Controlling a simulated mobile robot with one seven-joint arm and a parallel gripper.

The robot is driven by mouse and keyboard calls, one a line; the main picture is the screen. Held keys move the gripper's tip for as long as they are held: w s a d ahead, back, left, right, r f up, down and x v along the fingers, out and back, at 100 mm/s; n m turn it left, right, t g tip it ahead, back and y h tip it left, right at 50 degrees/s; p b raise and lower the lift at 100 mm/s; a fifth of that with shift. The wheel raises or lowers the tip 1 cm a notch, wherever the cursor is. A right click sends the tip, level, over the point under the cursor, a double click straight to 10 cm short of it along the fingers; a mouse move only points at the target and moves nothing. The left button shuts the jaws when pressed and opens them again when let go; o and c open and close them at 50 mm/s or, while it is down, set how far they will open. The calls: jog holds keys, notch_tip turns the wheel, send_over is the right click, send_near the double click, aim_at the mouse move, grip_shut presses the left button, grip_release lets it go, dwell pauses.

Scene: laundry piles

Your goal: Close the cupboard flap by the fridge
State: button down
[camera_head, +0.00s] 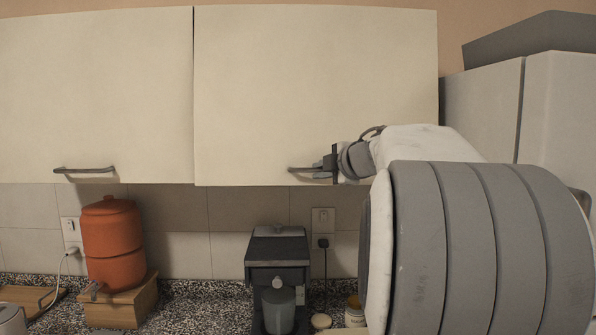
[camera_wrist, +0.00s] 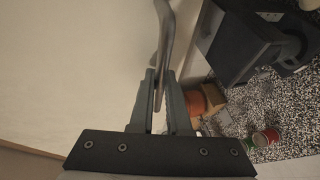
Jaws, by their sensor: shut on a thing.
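The cupboard flap by the fridge (camera_head: 310,85) is the cream panel on the right of the upper cupboards. It hangs down, about level with the panel to its left, and looks shut or nearly so. Its dark handle (camera_head: 302,169) is near the lower edge. My gripper (camera_head: 325,170) is at this handle, and in the wrist view my gripper (camera_wrist: 160,88) has its two fingers shut on the handle bar (camera_wrist: 165,45). The flap's face (camera_wrist: 75,70) fills the left of the wrist view. My arm hides the flap's lower right corner.
The pale fridge (camera_head: 555,110) stands at the right. A second cupboard flap (camera_head: 95,90) with its own handle is at the left. Below, the speckled counter (camera_head: 185,300) holds an orange dispenser (camera_head: 112,242) and a dark coffee machine (camera_head: 277,275). The space between flaps and counter is mostly free.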

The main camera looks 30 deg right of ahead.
aim_at(319, 180)
jog(key=shift+t, duration=0.6)
jog(key=w, duration=0.1)
jog(key=w+d+b, duration=0.2)
jog(key=shift+w+d+f, duration=0.1)
jog(key=shift+w+f, duration=0.25)
jog(key=shift+f, duration=0.05)
jog(key=shift+r+h, duration=0.25)
jog(key=shift+h, duration=0.05)
jog(key=c, duration=1.2)
grip_release()
jog(key=shift+o, duration=0.2)
